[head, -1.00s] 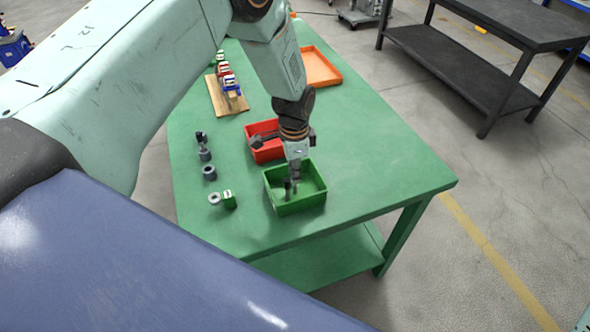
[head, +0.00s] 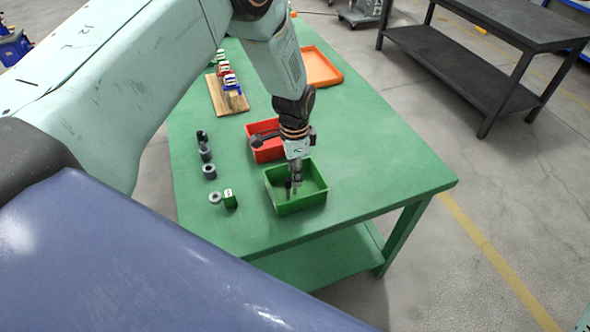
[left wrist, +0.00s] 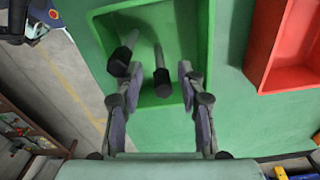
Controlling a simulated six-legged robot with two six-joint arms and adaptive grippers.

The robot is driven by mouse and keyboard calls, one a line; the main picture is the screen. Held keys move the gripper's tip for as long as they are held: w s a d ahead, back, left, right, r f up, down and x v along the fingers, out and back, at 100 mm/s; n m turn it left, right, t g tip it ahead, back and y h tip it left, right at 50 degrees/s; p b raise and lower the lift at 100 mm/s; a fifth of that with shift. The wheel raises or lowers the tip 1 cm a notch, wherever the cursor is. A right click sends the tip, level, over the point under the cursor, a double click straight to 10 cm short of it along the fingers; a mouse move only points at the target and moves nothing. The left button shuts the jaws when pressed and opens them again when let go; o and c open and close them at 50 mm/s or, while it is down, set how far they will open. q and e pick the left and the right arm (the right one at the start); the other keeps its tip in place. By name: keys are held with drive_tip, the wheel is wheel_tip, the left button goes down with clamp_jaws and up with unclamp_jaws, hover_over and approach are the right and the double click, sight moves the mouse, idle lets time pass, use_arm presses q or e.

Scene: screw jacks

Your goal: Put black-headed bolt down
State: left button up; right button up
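The green bin (head: 316,198) stands near the front of the green table. Two dark bolts are in it in the left wrist view: one black-headed bolt (left wrist: 162,84) between my fingers, and another bolt (left wrist: 120,62) beside the left fingertip. A dark bolt also shows in the bin in the head view (head: 288,184). My left gripper (head: 295,182) points down into the bin. In the left wrist view its fingers (left wrist: 158,80) are apart, with gaps on both sides of the middle bolt. Whether the other bolt touches the left finger, I cannot tell.
A red bin (head: 268,154) stands just behind the green bin. An orange tray (head: 322,66) is farther back. A wooden board (head: 222,98) holds coloured pieces. The table's right side is clear.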

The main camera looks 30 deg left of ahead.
use_arm(q)
wheel_tip(320, 180, up, 11)
drive_tip(key=shift+s+r+b, duration=0.15)
drive_tip(key=shift+b, duration=0.3)
drive_tip(key=shift+r, duration=0.55)
